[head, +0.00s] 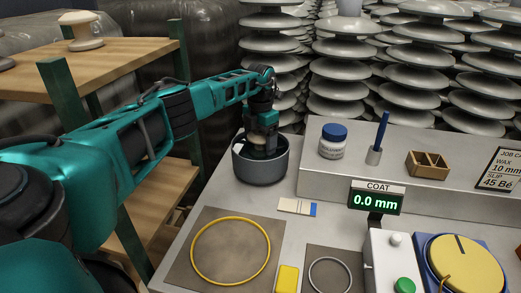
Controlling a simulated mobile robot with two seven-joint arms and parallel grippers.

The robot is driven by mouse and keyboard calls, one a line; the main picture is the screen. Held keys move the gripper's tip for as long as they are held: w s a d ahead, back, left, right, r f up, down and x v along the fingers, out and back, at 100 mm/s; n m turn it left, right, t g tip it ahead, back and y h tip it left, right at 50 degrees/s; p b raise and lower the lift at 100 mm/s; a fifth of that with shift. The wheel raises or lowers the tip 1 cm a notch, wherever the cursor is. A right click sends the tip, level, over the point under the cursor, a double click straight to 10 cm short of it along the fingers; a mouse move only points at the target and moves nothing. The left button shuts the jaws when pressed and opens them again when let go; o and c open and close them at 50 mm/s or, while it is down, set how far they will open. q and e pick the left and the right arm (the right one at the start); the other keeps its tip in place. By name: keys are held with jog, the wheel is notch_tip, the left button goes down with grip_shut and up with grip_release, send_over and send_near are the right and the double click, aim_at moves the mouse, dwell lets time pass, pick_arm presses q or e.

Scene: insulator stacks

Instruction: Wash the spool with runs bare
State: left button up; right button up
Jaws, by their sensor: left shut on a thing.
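My left gripper (264,138) points down into a dark grey round tub (260,177) at the back left of the bench. It is shut on a pale spool (259,152), which shows only in part inside the tub. The tub wall and the gripper hide the rest, so I cannot tell whether its surface is bare or has runs. Another cream spool (80,31) stands upright on the top shelf of the wooden rack at the left. My right gripper is not in view.
The COAT display (375,200) reads 0.0 mm. A jar (332,142), penholder (374,155) and wooden box (428,165) stand on the raised ledge.

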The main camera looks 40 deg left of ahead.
pick_arm(q)
jog(key=shift+r+p, duration=2.45)
jog(key=shift+r, duration=0.75)
